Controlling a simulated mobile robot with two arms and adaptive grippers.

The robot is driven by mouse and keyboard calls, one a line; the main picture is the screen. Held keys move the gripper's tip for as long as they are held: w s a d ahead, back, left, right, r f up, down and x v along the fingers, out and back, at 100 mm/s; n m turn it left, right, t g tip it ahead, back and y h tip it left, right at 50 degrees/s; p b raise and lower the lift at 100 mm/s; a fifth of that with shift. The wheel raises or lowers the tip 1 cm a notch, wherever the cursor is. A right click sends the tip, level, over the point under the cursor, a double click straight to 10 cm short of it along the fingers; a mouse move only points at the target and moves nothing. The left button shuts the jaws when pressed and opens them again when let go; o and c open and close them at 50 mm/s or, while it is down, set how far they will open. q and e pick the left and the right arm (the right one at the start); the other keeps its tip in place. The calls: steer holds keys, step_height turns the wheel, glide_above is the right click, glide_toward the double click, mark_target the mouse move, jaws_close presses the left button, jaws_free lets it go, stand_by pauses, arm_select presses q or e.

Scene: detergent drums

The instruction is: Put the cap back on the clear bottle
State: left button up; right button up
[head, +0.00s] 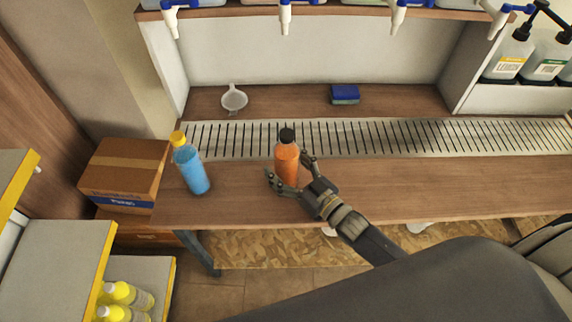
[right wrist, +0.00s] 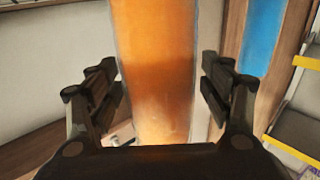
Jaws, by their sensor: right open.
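A see-through bottle of orange liquid (head: 287,164) stands upright near the front of the wooden counter, with a black cap (head: 287,135) on its top. A second see-through bottle of blue liquid (head: 191,169) with a yellow cap (head: 178,138) stands to its left. My right gripper (head: 288,176) is open around the lower part of the orange bottle, one finger on each side. In the right wrist view, the orange bottle (right wrist: 158,75) stands between the open fingers (right wrist: 160,95). The bottle's top is out of that view. My left gripper is not in view.
A slotted metal drain strip (head: 400,138) runs along the counter behind the bottles. A white funnel (head: 234,98) and a blue sponge (head: 345,94) lie at the back. White taps hang above. The counter's right front is clear. A cardboard box (head: 125,172) is at left.

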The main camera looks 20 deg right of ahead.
steer(key=shift+r, duration=0.15)
steer(key=shift+s+d, duration=0.1)
steer(key=shift+s, duration=0.25)
steer(key=b+v, duration=0.1)
steer(key=v, duration=1)
steer(key=shift+s, duration=0.15)
